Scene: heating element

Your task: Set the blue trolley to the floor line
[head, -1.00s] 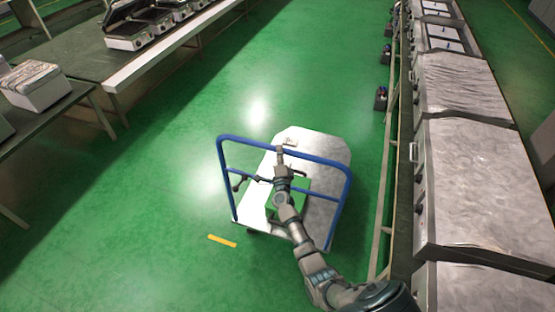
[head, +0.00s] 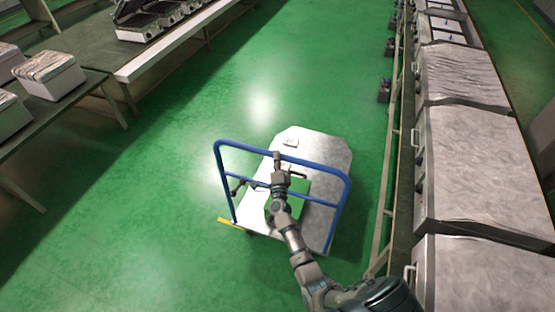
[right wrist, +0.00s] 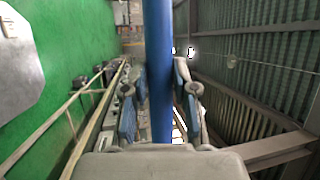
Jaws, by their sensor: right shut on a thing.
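The blue trolley (head: 331,220) has a blue tubular handle frame (head: 320,167) and a pale grey deck (head: 325,150). It stands on the green floor in the middle of the head view. My right gripper (head: 277,158) is shut on the top bar of the handle; in the right wrist view the blue bar (right wrist: 158,70) runs between the fingers. The yellow floor line (head: 229,222) lies at the trolley's near left corner, partly hidden by the trolley. A green item (head: 301,193) shows on the deck behind the handle. My left gripper is not in view.
A row of steel-topped machines (head: 470,150) with a rail runs close along the right. Tables with grills (head: 140,27) and white boxes (head: 50,75) stand at the left. The green floor (head: 150,170) between is clear.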

